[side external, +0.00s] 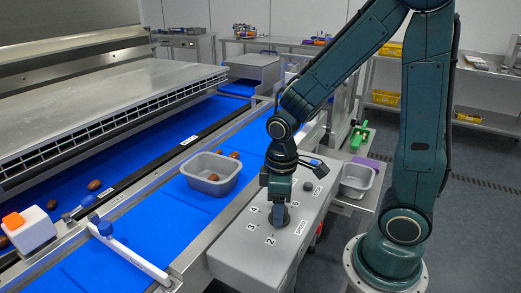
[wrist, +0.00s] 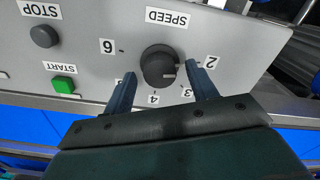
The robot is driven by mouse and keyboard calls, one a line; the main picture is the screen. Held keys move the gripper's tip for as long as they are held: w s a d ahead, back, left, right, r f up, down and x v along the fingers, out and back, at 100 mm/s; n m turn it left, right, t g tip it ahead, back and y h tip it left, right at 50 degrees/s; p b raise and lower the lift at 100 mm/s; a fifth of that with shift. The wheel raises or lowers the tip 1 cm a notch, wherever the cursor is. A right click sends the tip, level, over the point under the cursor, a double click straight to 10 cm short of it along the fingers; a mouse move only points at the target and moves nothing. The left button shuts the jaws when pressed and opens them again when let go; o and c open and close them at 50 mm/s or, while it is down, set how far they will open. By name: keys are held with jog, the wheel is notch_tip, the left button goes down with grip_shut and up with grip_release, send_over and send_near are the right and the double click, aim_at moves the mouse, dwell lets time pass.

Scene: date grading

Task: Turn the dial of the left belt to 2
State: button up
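The round black speed dial (wrist: 158,66) is on a grey control panel (side external: 240,262), with numbers around it, upside down in the wrist view. A pale mark on the dial's lower right edge points roughly between 2 and 3; its exact setting is hard to tell. My gripper (wrist: 162,69) is open around the dial, one finger on each side, with gaps showing between the fingers and the dial. The left finger partly covers the 5. In the side view my gripper (side external: 279,212) points down at the panel and mostly hides the dial.
The panel also has a dark STOP button (wrist: 43,36) and a green START button (wrist: 63,85). Another grey bin (side external: 357,180) is behind the panel.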

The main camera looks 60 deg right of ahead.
aim_at(287, 212)
jog(key=shift+r, duration=0.1)
notch_tip(287, 212, up, 14)
jog(key=shift+f, duration=0.2)
dwell(0.8)
jog(key=shift+s, duration=0.1)
jog(key=s+r+m+t, duration=0.3)
jog(key=s+m+t, duration=0.1)
jog(key=s, duration=0.3)
jog(key=shift+a+r+t, duration=0.15)
jog(key=shift+a+t, duration=0.1)
jog(key=shift+t, duration=0.55)
dwell(0.9)
